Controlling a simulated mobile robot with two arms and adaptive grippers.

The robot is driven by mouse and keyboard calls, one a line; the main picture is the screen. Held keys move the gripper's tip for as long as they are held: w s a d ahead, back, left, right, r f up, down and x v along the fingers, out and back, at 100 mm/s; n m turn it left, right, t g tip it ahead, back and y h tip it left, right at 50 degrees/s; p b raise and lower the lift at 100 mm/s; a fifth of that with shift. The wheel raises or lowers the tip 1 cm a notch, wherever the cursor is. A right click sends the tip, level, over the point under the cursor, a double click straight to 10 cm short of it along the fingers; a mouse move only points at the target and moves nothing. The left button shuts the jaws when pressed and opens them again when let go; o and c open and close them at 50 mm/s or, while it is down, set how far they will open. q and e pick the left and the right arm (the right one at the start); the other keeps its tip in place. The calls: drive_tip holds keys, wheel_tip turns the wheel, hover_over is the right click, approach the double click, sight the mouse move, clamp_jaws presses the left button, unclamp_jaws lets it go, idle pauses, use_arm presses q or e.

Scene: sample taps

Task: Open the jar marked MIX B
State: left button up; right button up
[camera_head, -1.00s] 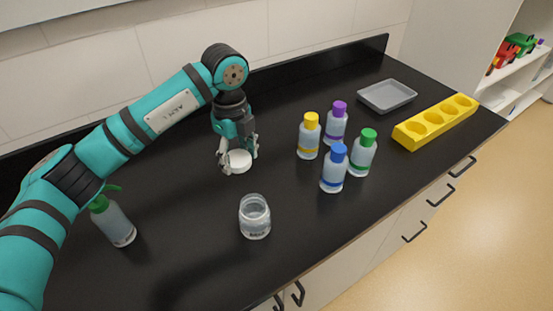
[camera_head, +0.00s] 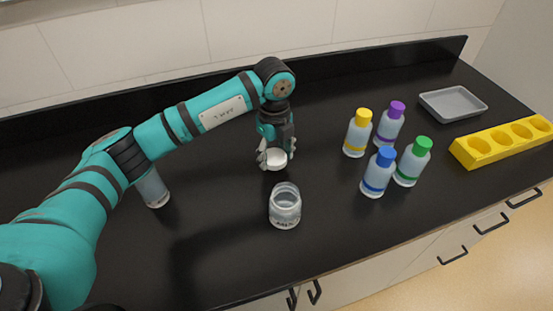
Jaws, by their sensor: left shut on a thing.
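The clear jar (camera_head: 285,208) stands upright on the black counter with its mouth open and no lid on it. The lid is apart from the jar. I cannot tell whether it touches the counter. My right gripper is not in view.
Bottles with yellow (camera_head: 357,133), purple (camera_head: 389,125), blue (camera_head: 378,173) and green (camera_head: 412,162) caps stand to the right. Beyond them are a grey tray (camera_head: 453,117) and a yellow rack (camera_head: 470,160). A bottle (camera_head: 153,189) stands partly behind my left arm.

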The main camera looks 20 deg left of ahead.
sight(274, 157)
use_arm(q)
wheel_tip(274, 157, down, 3)
drive_tip(key=shift+f+p, duration=0.1)
drive_tip(key=shift+p, duration=0.2)
drive_tip(key=shift+f, duration=0.2)
drive_tip(key=o, duration=1.3)
drive_tip(key=shift+r, duration=0.1)
